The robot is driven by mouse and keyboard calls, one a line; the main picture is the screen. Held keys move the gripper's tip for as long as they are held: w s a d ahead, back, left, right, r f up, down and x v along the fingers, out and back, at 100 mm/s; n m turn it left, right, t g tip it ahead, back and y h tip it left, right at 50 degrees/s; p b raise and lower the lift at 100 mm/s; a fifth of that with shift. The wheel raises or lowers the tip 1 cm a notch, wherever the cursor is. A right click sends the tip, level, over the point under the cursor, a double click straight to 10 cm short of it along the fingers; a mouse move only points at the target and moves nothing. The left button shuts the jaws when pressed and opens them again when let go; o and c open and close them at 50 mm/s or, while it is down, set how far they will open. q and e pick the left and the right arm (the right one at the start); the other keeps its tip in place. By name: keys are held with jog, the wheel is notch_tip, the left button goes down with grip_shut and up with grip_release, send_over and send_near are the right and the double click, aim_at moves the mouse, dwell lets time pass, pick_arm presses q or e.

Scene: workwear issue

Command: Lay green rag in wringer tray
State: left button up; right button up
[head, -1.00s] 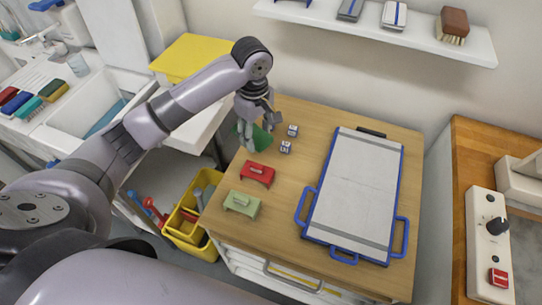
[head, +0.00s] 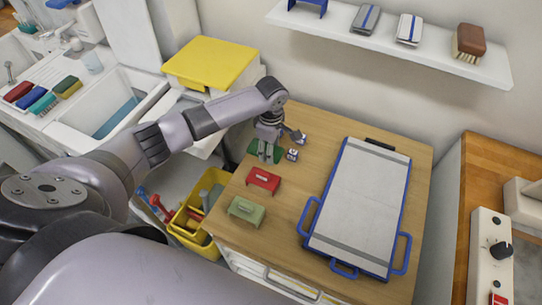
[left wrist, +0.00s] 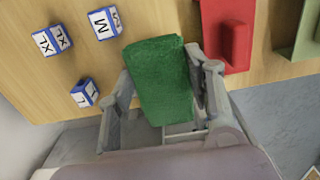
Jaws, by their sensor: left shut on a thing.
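My left gripper (head: 267,152) points down at the back left part of the wooden table. It is shut on the green rag (head: 252,151), which shows on both sides of the fingers. In the left wrist view the rag (left wrist: 160,75) is a folded green block between the two fingers. I cannot tell whether it touches the tabletop. A yellow bucket (head: 183,236) with a grey insert (head: 212,180) stands low beside the table's left side; I cannot tell whether this insert is the wringer tray. My right gripper is not in view.
Size cubes (head: 292,155) lie just right of the gripper. A blue-framed board (head: 360,205) covers the table's right. A yellow lidded box (head: 210,62) stands behind left.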

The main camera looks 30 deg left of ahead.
pick_arm(q)
jog(key=shift+f, duration=2.35)
jog(key=shift+f, duration=0.1)
jog(key=o, duration=0.9)
jog(key=shift+c, duration=0.2)
